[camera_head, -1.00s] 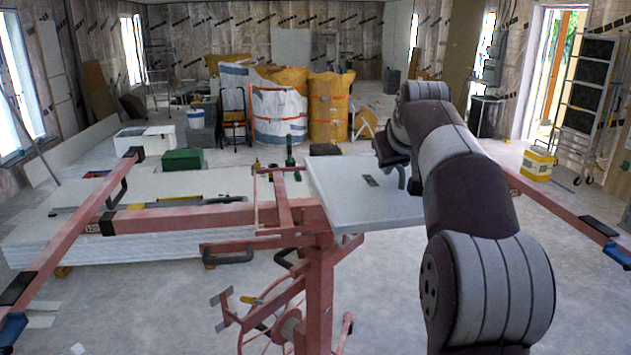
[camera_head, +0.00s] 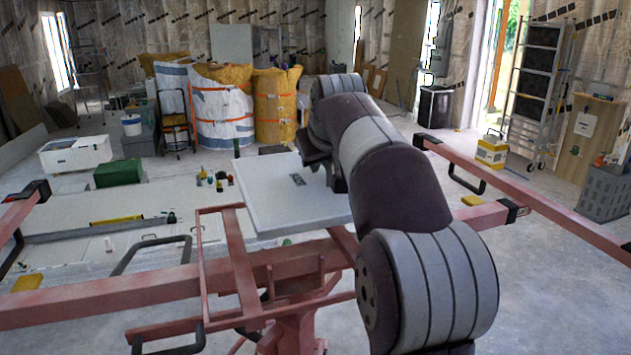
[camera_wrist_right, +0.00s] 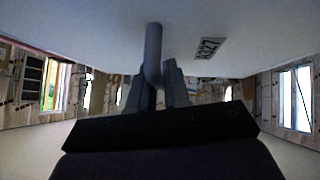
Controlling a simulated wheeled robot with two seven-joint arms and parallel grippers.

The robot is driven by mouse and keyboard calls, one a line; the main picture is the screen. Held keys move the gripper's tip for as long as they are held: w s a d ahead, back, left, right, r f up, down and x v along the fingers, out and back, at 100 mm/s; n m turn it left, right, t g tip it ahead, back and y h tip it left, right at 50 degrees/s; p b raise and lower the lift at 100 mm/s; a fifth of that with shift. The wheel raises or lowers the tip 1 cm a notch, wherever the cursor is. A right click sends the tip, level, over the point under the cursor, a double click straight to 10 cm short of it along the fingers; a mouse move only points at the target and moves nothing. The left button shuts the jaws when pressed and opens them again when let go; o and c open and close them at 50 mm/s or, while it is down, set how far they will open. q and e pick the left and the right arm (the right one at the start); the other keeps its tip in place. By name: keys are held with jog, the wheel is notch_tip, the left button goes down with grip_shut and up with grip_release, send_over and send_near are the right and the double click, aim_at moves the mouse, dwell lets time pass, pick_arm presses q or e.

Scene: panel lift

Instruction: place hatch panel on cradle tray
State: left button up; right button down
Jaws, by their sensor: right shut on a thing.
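The hatch panel (camera_head: 270,200) is a flat pale square board with a small dark label in the head view. It lies nearly level, overlapping the pink panel lift (camera_head: 150,290) in the picture; I cannot tell whether they touch. My right gripper (camera_head: 335,180) is at the panel's right side, partly hidden by my own arm. In the right wrist view the right gripper (camera_wrist_right: 162,88) is shut on the grey handle (camera_wrist_right: 153,55) under the panel (camera_wrist_right: 90,30). I cannot clearly pick out the cradle tray among the lift's pink bars. My left gripper is not in view.
The lift's long pink arms (camera_head: 540,195) with black end pads reach left and right. A stack of white boards (camera_head: 100,225) lies behind the lift. Floor at right is partly clear.

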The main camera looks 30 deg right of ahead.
aim_at(290, 193)
jog(key=a+f, duration=0.1)
jog(key=a, duration=0.1)
jog(key=s+a+f, duration=0.1)
jog(key=a, duration=0.2)
jog(key=s+a+f, duration=0.1)
jog(key=a+f, duration=0.1)
jog(key=a, duration=0.1)
jog(key=shift+s, duration=0.1)
notch_tip(290, 193, down, 4)
jog(key=shift+d+r+p, duration=0.1)
jog(key=shift+r+p, duration=0.1)
jog(key=shift+p, duration=0.3)
jog(key=shift+f, duration=0.4)
jog(key=c, duration=1.1)
grip_release()
jog(key=shift+f, duration=0.1)
jog(key=shift+s, duration=0.1)
